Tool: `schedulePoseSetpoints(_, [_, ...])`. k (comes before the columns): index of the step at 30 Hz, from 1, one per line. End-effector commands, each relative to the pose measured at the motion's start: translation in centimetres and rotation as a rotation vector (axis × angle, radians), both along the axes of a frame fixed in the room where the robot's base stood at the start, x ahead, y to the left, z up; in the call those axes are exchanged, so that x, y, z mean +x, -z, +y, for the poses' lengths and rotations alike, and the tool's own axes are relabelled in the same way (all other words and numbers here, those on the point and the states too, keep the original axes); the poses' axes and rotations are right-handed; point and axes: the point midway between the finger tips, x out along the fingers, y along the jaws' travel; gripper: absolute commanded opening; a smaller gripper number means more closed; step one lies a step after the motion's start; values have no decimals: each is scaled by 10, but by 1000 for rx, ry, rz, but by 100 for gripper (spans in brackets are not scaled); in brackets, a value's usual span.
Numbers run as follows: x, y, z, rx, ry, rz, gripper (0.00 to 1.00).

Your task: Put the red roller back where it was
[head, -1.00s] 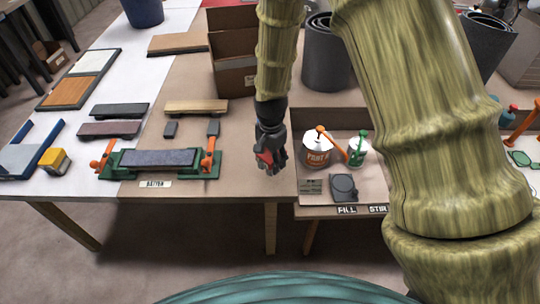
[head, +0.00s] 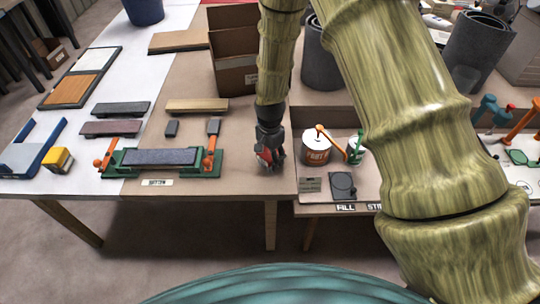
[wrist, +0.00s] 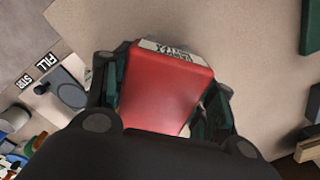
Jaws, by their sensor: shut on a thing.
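The red roller (wrist: 165,90) is a red block-shaped thing with a pale lettered label at its far end. It fills the middle of the wrist view, between the fingers of my gripper (wrist: 160,95). My gripper is shut on it. In the head view my gripper (head: 268,160) points down over the bare brown table between the green clamp fixture and the paint tray. Only a small bit of red shows there. I cannot tell whether the red roller touches the table.
The green clamp fixture (head: 190,172) with orange handles stands to the left, behind a label strip. A tray (head: 312,198) with a paint can (head: 316,147) and a green-lidded can (head: 355,150) is to the right. A cardboard box (head: 232,75) stands behind. Bare table surrounds my gripper.

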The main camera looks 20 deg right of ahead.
Motion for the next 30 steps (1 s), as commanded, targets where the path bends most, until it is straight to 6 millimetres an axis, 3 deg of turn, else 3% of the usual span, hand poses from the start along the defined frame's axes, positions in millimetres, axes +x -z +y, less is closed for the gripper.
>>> schedulePoseSetpoints(22, [-1, 15, 0, 0, 0, 1, 7])
schedulePoseSetpoints(23, [-1, 15, 0, 0, -1, 1, 1])
schedulePoseSetpoints(25, [-2, 16, 0, 0, -1, 2, 1])
schedulePoseSetpoints(26, [-2, 17, 0, 0, -1, 4, 62])
schedulePoseSetpoints(28, [-2, 17, 0, 0, -1, 4, 75])
schedulePoseSetpoints(30, [-2, 16, 0, 0, 0, 2, 77])
